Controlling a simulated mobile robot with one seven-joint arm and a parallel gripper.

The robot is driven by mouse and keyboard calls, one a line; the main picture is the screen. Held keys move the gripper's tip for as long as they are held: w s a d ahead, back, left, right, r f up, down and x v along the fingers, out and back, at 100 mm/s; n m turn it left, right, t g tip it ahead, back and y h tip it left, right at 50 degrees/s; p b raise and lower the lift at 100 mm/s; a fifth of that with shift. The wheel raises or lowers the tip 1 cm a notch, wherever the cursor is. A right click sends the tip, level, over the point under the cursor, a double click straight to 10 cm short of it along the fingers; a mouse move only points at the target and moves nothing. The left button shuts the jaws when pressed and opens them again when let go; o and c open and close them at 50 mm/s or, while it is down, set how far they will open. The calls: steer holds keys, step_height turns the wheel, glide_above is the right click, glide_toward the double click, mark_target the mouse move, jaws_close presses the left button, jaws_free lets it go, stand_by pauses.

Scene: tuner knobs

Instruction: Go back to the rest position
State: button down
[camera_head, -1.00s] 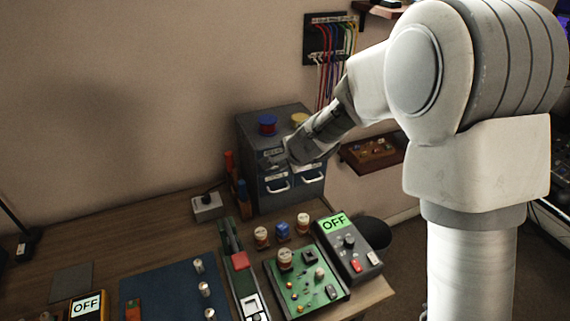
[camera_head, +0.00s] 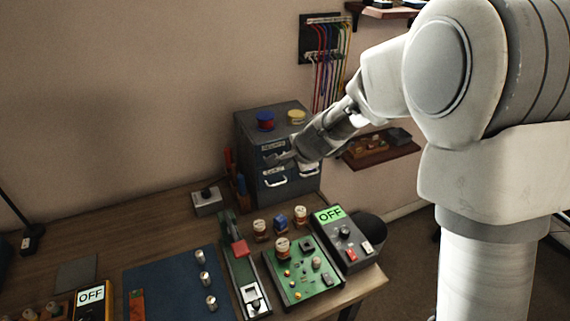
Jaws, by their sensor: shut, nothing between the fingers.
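My gripper (camera_head: 284,158) is shut and empty. It shows in front of the grey drawer cabinet (camera_head: 245,150), over its upper drawers, above the workbench. Whether it touches the cabinet I cannot tell. A green circuit board (camera_head: 300,285) with knobs lies at the bench's right front. Next to it is a dark box (camera_head: 345,233) with a green display reading OFF. Three silver knobs (camera_head: 202,257) stand on the blue mat (camera_head: 165,275).
The wooden bench (camera_head: 130,226) has free room at the back left. A grey box with a knob (camera_head: 207,201) stands left of the cabinet. A wall shelf (camera_head: 380,152) is right of it, and cables (camera_head: 328,65) hang above. A yellow meter (camera_head: 90,297) is at front left.

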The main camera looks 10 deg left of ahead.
steer(key=s+d+r+n+p, duration=0.1)
steer(key=s+d+r+n, duration=0.2)
steer(key=s+d+r, duration=0.4)
steer(key=s+d+r+n+p, duration=0.1)
steer(key=s+d+r+n, duration=0.3)
steer(key=s+r, duration=0.45)
steer(key=s+d+n+g+h, duration=0.1)
steer(key=s+d+n+h, duration=0.3)
steer(key=s+d, duration=0.6)
steer(key=s, duration=0.4)
steer(key=shift+s+d+f, duration=0.35)
